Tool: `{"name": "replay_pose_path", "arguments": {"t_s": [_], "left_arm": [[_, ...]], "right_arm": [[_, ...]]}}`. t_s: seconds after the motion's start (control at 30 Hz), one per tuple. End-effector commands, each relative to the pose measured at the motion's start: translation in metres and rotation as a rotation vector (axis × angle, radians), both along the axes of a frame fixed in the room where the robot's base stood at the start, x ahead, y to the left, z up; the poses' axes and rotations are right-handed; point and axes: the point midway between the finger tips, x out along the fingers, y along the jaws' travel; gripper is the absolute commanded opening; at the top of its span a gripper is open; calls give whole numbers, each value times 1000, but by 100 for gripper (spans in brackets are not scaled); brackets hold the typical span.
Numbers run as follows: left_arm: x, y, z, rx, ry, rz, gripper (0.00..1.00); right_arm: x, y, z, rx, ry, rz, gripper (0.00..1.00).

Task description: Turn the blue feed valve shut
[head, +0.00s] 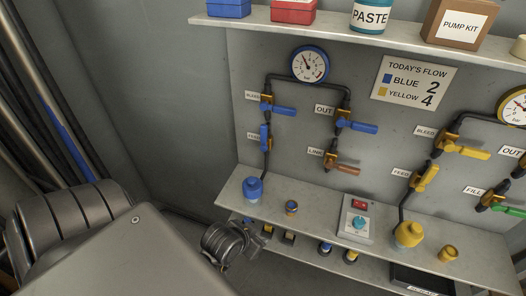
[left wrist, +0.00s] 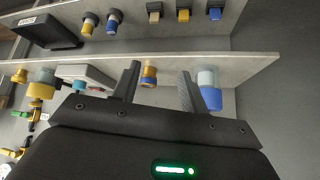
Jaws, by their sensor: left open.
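The blue feed valve (head: 265,137) is on the left part of the wall panel, on the black pipe above the blue-capped fitting (head: 253,188). Its blue handle stands upright, in line with the pipe, beside a FEED label. My left gripper (head: 264,236) is low in the head view, below and clear of the valve, near the front edge of the panel's ledge. In the left wrist view its two fingers (left wrist: 159,88) are apart with nothing held between them. The feed valve cannot be made out in that view. My right gripper is not in view.
The blue bleed valve (head: 278,107) and blue out valve (head: 357,125) are close by, handles pointing right. The link valve (head: 340,164) is orange. A blue-and-gold fitting (head: 291,208) and a switch box (head: 357,220) stand on the ledge. A shelf (head: 390,38) overhangs above.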

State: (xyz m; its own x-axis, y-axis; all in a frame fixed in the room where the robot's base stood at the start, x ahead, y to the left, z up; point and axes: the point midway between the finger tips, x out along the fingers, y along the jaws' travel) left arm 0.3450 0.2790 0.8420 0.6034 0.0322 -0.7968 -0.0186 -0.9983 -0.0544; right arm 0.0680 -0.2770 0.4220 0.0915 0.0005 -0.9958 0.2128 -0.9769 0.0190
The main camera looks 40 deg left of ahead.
Motion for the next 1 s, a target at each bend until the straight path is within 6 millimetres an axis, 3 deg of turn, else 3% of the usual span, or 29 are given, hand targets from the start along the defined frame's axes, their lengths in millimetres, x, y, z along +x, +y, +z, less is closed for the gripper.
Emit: {"name": "replay_pose_path", "arguments": {"t_s": [0.03,0.2,0.4,0.5,0.63,0.83,1.0], "left_arm": [[22,14,15,4,-94,37,44],[81,56,63,13,-390,145,44],[129,105,121,50,-713,246,44],[142,125,146,74,-838,282,44],[147,137,162,91,-917,303,44],[152,140,165,96,-929,305,44],[172,147,167,97,-928,305,44]], "right_arm": [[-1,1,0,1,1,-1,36],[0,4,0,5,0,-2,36],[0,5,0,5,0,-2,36],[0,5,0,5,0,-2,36],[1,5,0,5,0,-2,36],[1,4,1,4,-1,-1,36],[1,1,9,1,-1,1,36]]}}
